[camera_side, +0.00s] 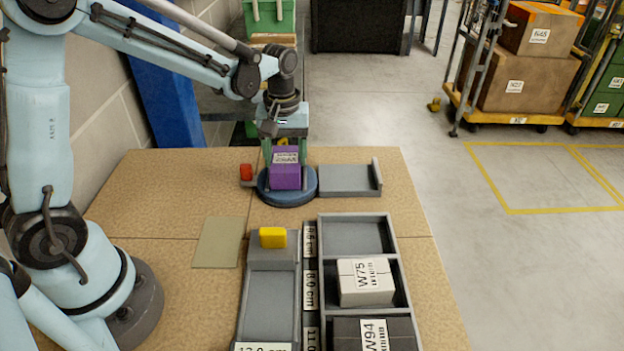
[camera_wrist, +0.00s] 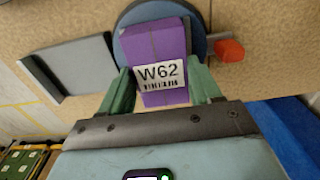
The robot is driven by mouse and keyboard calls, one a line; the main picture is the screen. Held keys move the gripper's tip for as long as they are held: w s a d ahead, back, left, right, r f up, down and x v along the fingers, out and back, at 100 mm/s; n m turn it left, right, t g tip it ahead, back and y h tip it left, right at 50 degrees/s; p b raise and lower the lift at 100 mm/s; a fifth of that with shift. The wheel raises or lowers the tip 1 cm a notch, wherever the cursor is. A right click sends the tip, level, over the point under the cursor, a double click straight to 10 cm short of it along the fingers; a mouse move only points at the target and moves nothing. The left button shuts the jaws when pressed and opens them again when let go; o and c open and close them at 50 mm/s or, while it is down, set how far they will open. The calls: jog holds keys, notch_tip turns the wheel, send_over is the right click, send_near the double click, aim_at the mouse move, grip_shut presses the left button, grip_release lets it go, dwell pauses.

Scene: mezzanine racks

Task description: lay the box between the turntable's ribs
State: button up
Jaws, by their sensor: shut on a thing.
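The purple box (camera_side: 286,176) has a white label that reads W62 in the wrist view (camera_wrist: 155,45). It is at the round blue turntable (camera_side: 287,198), which also shows behind it in the wrist view (camera_wrist: 199,46). My gripper (camera_side: 286,168) points down from above, with its green fingers on both sides of the box. In the wrist view my gripper (camera_wrist: 160,92) is shut on the box near its labelled end. The turntable's ribs are mostly hidden by the box and fingers. I cannot tell whether the box touches the turntable's surface.
A red block (camera_side: 246,172) is at the turntable's left. A grey tray (camera_side: 346,180) is close on its right. In front, a grey divided rack (camera_side: 391,250) holds a white W75 box (camera_side: 366,282) and a dark W94 box (camera_side: 375,335). A yellow block (camera_side: 272,238) sits left of it.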

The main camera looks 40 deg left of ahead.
jog(key=shift+f, duration=0.4)
dwell(0.3)
jog(key=o, duration=1.2)
jog(key=shift+r, duration=0.1)
notch_tip(320, 180, up, 12)
jog(key=shift+f, duration=0.1)
jog(key=s+f+m+t, duration=0.1)
jog(key=s+m+t, duration=0.1)
jog(key=s+m, duration=0.1)
jog(key=s+d+f+m+t, duration=0.1)
jog(key=s+m+t, duration=0.1)
jog(key=s+m, duration=0.1)
jog(key=s+d+f+m+t, duration=0.1)
jog(key=s+m+t, duration=0.2)
jog(key=s, duration=0.2)
jog(key=shift+d, duration=0.2)
